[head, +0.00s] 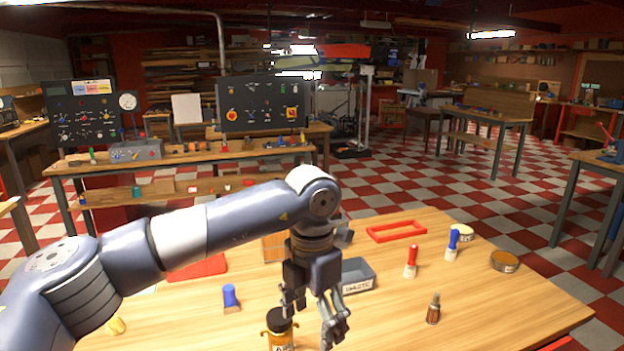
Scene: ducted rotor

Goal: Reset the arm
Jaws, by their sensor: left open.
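My left arm (235,222) comes in from the left and bends down over the wooden table. My left gripper (312,312) points down, with its fingers apart, and nothing shows between them. A yellow jar with a black lid (280,328) stands close beside its left finger; I cannot tell whether they touch. My right gripper does not show in the head view.
The table (500,310) holds a grey labelled bin (358,276), a red frame (396,231), red-handled (411,262) and blue-handled (453,243) brushes, a round tin (504,261), a brown bottle (433,309) and a blue-topped item (230,297). The right front is clear.

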